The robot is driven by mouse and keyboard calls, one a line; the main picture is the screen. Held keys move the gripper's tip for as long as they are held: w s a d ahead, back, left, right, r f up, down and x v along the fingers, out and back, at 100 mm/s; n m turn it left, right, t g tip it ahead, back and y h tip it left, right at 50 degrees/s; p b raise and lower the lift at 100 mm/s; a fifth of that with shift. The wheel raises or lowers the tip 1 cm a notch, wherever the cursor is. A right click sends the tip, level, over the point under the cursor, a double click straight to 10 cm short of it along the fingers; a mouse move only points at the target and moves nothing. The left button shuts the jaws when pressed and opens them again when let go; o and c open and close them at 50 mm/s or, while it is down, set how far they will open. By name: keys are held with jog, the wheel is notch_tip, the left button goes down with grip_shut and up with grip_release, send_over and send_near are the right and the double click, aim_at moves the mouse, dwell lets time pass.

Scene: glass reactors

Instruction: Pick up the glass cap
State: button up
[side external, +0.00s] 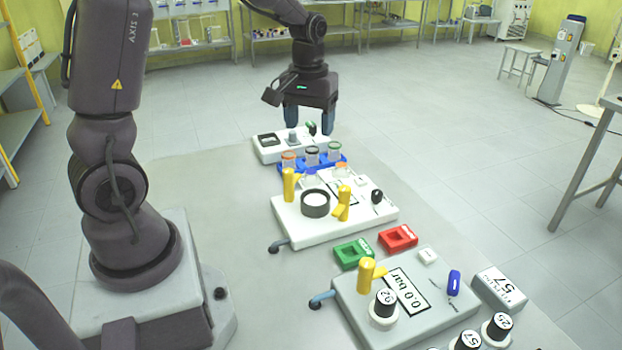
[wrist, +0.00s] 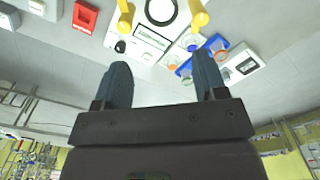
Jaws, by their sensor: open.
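My gripper (side external: 309,120) is open and empty, fingers pointing down, above the floor area near the far white unit. In the wrist view its two dark blue fingers (wrist: 163,70) stand apart with nothing between them. I cannot clearly pick out the glass cap. A small clear piece with an orange rim (side external: 341,168) shows near the blue rack. The blue rack (side external: 284,168) holds jars with orange, dark and green rims. It also shows in the wrist view (wrist: 184,69), right of centre between and beyond the fingers.
A white unit (side external: 375,218) with yellow handles and a black ring stands in front of the rack. A smaller white unit (side external: 265,152) stands behind it. Green (side external: 354,254) and red (side external: 398,238) blocks and a grey pressure unit (side external: 350,310) are nearer.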

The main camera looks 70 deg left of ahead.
jog(key=w+a+f+n+g, duration=0.1)
jog(key=w+a+f+n, duration=0.3)
jog(key=a+f+n, duration=0.5)
jog(key=n+y, duration=0.1)
jog(key=n, duration=0.1)
send_over(311, 172)
jog(key=f, duration=0.8)
jog(key=shift+w+d+f, duration=0.25)
jog(key=shift+w+f, duration=0.05)
jog(key=shift+w, duration=0.1)
jog(key=f, duration=0.5)
jog(key=shift+s+a, duration=0.25)
jog(key=shift+s, duration=0.1)
jog(key=c, duration=1)
